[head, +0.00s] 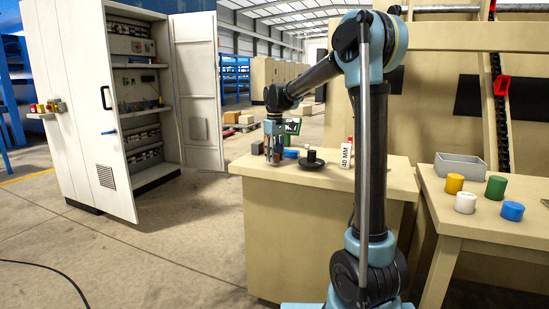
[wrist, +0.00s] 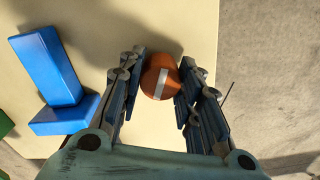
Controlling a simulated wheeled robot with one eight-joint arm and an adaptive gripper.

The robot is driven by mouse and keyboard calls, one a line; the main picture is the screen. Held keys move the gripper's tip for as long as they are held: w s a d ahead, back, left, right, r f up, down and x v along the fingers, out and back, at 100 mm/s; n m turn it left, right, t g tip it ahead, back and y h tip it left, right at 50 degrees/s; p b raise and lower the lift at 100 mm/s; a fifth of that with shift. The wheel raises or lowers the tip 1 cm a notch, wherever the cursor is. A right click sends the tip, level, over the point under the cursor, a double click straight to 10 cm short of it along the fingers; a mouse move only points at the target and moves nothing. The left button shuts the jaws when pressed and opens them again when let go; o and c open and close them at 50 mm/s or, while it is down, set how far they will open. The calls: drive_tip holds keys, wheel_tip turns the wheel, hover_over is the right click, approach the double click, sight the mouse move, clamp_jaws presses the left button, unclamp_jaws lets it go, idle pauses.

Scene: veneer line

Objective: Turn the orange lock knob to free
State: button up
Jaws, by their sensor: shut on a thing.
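The orange lock knob (wrist: 157,72) shows in the wrist view as a round orange-brown disc with a pale bar across its top, above a beige surface. My gripper (wrist: 160,80) has one finger on each side of the knob and is shut on it. In the head view my gripper (head: 273,155) points down over the left part of the beige workbench (head: 330,176). I cannot tell any lock markings.
A blue L-shaped part (wrist: 55,80) lies left of my gripper in the wrist view. A black round piece (head: 311,162) and a white "40 MM" bottle (head: 346,153) stand on the bench. A side table (head: 470,219) holds a grey tray (head: 459,168) and coloured cylinders. An open cabinet (head: 75,110) stands left.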

drive_tip(key=shift+d+n, duration=0.15)
drive_tip(key=shift+n, duration=1.85)
drive_tip(key=shift+w, duration=0.1)
drive_tip(key=o, duration=1)
drive_tip(key=shift+o, duration=0.2)
drive_tip(key=shift+r, duration=0.1)
wheel_tip(320, 180, up, 12)
drive_tip(key=shift+f, duration=0.2)
